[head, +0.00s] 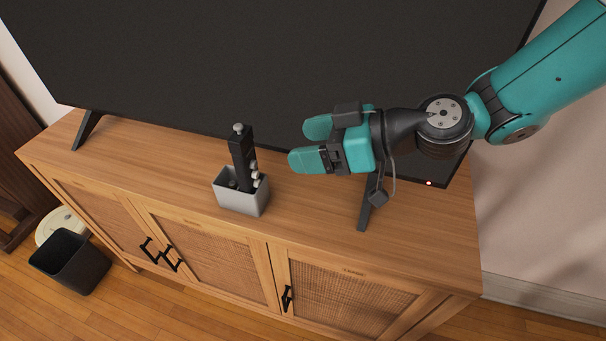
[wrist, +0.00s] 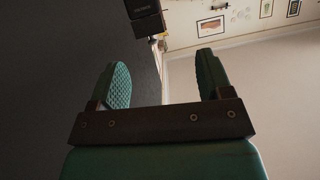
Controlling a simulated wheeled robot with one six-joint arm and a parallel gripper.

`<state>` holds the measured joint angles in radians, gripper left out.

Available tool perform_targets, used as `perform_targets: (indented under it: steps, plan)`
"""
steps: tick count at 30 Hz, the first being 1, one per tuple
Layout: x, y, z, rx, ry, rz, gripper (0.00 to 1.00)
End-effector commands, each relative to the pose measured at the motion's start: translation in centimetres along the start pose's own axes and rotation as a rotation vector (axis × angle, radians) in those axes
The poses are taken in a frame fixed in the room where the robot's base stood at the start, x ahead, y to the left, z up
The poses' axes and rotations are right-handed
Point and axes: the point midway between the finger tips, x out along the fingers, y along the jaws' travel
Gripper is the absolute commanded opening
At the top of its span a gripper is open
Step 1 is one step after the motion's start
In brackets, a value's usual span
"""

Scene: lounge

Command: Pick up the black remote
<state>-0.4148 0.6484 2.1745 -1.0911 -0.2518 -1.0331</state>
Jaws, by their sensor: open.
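The black remote (head: 241,155) stands upright in a small grey holder (head: 240,203) on the wooden cabinet, its lower part hidden inside. Small pale items and a grey knob-like thing show close against it. My gripper (head: 299,145) is open and empty, to the right of the remote in the head view, with its fingers pointing left towards it and a gap between. In the wrist view both teal fingers (wrist: 163,78) are apart, and a black object (wrist: 144,14) shows beyond them at the top edge; I cannot tell for certain that it is the remote.
A large dark television (head: 270,60) stands close behind the holder and my gripper, on black feet (head: 369,200). The cabinet top (head: 430,235) is bare to the right. A black bin (head: 72,262) stands on the floor at the left.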

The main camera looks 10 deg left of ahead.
Motion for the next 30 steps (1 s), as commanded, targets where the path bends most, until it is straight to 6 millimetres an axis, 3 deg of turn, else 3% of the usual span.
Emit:
perform_targets:
  steps: [1, 6, 14, 30]
  plan:
    - [1.5, 0.6, 1.8, -0.015, 0.034, 0.012, 0.72]
    - [3.1, 1.8, 3.1, -0.057, 0.101, 0.053, 0.72]
    - [4.6, 2.0, 2.7, -0.064, 0.108, 0.059, 0.72]
    - [10.2, 2.3, 2.4, -0.065, 0.108, 0.06, 0.72]
